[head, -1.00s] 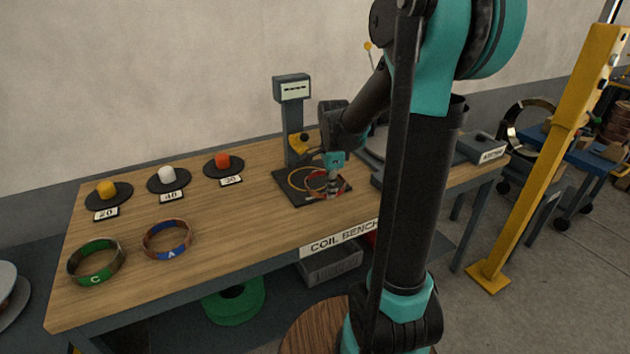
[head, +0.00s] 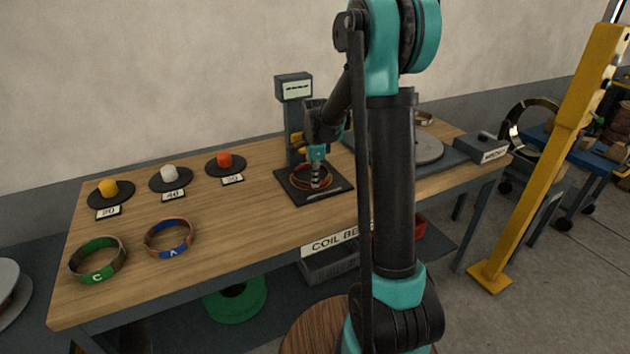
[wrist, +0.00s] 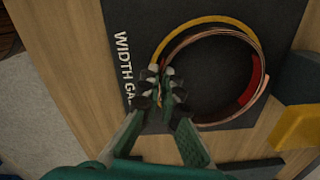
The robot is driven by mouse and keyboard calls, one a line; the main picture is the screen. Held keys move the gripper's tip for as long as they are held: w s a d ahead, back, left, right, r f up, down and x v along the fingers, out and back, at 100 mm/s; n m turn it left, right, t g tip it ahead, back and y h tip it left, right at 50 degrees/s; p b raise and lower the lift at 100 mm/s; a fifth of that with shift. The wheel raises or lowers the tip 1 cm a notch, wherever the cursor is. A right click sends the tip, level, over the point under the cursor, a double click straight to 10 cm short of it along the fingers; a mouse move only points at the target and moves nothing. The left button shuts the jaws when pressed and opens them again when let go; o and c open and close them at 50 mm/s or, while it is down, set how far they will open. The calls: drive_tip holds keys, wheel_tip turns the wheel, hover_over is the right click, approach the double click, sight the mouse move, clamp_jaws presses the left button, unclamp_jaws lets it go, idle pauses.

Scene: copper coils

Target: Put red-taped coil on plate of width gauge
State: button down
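The red-taped coil (head: 324,182) is a copper ring over the black plate (head: 341,188) of the width gauge (head: 293,88). In the wrist view the coil (wrist: 264,61) shows its red tape at the right, and the plate (wrist: 285,14) bears white "WIDTH GA…" lettering. A yellow ring mark (wrist: 205,20) on the plate is partly covered by the coil and offset from it. My gripper (head: 314,168) is over the plate. In the wrist view my gripper (wrist: 166,88) is shut on the coil's near-left rim. Whether the coil touches the plate is unclear.
The gauge's yellow part (wrist: 298,127) is close to the coil's right. Blue-taped coil A (head: 168,239) and green-taped coil C (head: 98,262) lie at the bench's left front. Weights on dark discs, including a red one (head: 224,160), stand behind. A grey round platform (head: 430,150) is right.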

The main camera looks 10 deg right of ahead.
drive_tip(key=shift+f, duration=0.15)
drive_tip(key=c, duration=1.7)
unclamp_jaws()
wheel_tip(320, 180, up, 12)
drive_tip(key=s+d+f+n+t, duration=0.1)
drive_tip(key=s+f+n, duration=0.3)
drive_tip(key=s, duration=0.5)
drive_tip(key=s+d+f+n+t, duration=0.1)
drive_tip(key=s+d+f+n, duration=0.1)
drive_tip(key=s+f+n, duration=0.3)
drive_tip(key=s+d+f+n+t, duration=0.2)
drive_tip(key=s+f+n, duration=0.2)
drive_tip(key=s+n, duration=0.4)
drive_tip(key=shift+s+d+f, duration=0.1)
drive_tip(key=shift+s+f, duration=0.05)
drive_tip(key=shift+s, duration=1.2)
drive_tip(key=shift+s+d+f, duration=0.1)
drive_tip(key=shift+s+f, duration=0.05)
drive_tip(key=shift+s, duration=1.15)
